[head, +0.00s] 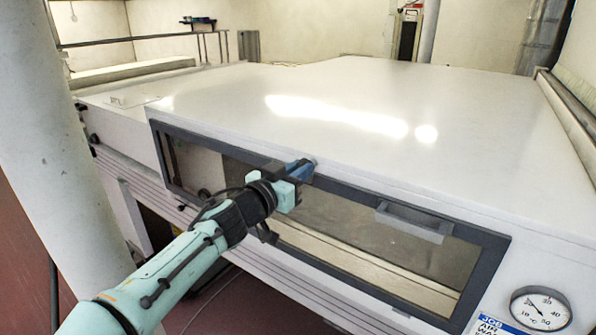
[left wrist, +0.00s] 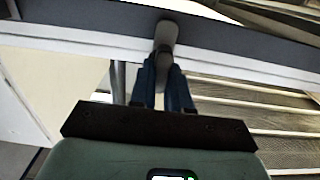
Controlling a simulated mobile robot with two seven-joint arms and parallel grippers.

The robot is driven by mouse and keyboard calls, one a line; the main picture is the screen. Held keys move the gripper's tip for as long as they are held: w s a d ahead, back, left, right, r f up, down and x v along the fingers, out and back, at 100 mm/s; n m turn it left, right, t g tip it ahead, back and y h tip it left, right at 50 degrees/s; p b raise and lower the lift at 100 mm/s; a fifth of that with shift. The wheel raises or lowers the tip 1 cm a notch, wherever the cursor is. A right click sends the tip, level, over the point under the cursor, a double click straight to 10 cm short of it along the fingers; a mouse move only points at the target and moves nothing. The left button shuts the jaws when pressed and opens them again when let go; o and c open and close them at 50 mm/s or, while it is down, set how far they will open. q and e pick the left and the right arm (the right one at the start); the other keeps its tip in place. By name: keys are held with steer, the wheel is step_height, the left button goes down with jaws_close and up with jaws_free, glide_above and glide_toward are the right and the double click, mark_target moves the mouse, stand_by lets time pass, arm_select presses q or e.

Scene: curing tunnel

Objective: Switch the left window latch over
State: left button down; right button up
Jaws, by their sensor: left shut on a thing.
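The window (head: 340,225) has a dark grey frame and sits in the front of the large white housing. The left latch shows in the left wrist view as a rounded grey piece (left wrist: 166,36) on the dark frame edge. My left gripper (head: 304,168) is at the upper frame bar, left of the window's middle in the head view. In the left wrist view its blue fingers (left wrist: 163,72) are shut on the lower end of the latch. The gripper hides the latch in the head view. My right gripper is not in view.
A grey handle (head: 412,222) sticks out from the upper right part of the window. A round dial gauge (head: 540,308) is at the lower right. A pale column (head: 55,120) stands at the left. The white top (head: 340,90) of the housing is bare.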

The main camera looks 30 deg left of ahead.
arm_select(q)
steer(key=shift+d+f+m+b, duration=0.1)
steer(key=shift+m+b, duration=0.1)
steer(key=shift+m, duration=2.75)
steer(key=shift+d+f+m+b, duration=0.1)
steer(key=shift+m+b, duration=0.05)
steer(key=shift+m, duration=2.75)
steer(key=shift+d+f+m+b, duration=0.1)
steer(key=shift+m+b, duration=0.1)
steer(key=shift+m, duration=3.05)
steer(key=c, duration=1.1)
jaws_free()
steer(key=shift+s, duration=0.1)
